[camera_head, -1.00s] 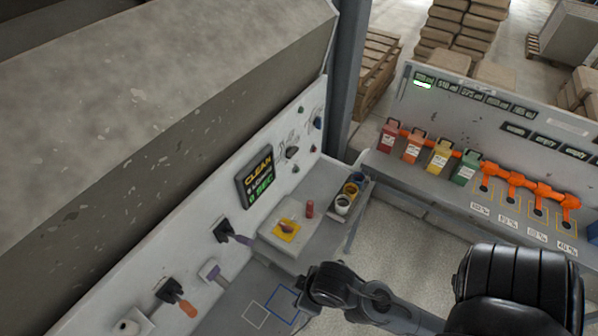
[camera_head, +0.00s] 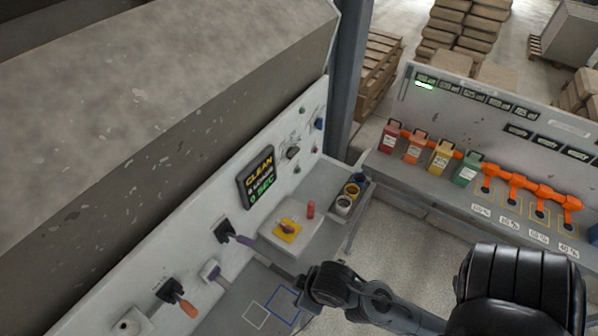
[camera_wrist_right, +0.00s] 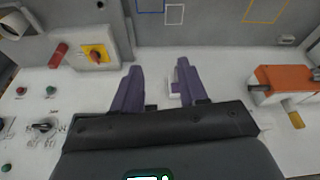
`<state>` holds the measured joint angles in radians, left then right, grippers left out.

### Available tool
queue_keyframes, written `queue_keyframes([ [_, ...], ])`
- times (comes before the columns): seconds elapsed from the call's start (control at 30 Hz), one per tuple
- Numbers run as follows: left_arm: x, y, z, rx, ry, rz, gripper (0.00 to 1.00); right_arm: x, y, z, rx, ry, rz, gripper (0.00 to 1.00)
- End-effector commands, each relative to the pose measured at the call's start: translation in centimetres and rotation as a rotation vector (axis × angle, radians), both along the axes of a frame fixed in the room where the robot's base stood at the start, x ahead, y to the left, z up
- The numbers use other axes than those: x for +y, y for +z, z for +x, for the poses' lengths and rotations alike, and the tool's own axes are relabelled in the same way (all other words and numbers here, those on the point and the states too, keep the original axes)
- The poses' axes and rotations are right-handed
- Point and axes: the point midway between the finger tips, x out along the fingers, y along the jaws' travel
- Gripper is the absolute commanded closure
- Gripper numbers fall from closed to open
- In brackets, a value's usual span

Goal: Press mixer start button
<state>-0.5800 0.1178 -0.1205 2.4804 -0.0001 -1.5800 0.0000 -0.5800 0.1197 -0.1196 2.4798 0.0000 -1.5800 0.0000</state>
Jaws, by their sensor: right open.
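The wall panel (camera_head: 205,215) carries a display (camera_head: 256,178) reading "CLEAN" and "0 SEC". Small buttons sit beyond it, among them a green button (camera_head: 297,169); labels are too small to tell which is the mixer start. In the right wrist view, a green button (camera_wrist_right: 50,90), a red button (camera_wrist_right: 20,90) and another green button (camera_wrist_right: 8,167) lie at the left, near a black selector knob (camera_wrist_right: 44,127). My right gripper (camera_wrist_right: 158,68) has its purple fingers apart and empty, right of these buttons and not touching them. My left gripper is not in view.
Coloured containers (camera_head: 440,157) and orange valves (camera_head: 520,186) line the right bench.

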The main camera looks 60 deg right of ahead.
Motion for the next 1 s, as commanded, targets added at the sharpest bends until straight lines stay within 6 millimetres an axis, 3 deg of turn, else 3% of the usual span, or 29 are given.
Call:
queue_keyframes([
  [0.23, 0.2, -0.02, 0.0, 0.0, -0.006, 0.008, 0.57, 0.12, 0.02, 0.03, 0.0, -0.003, 0.004, 0.59],
  [0.5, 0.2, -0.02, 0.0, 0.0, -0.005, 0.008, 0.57, 0.12, 0.03, 0.02, 0.0, -0.003, 0.004, 1.0],
  [1.0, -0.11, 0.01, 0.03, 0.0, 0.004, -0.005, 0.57, -0.11, 0.0, 0.0, -0.001, 0.004, -0.006, 1.0],
])
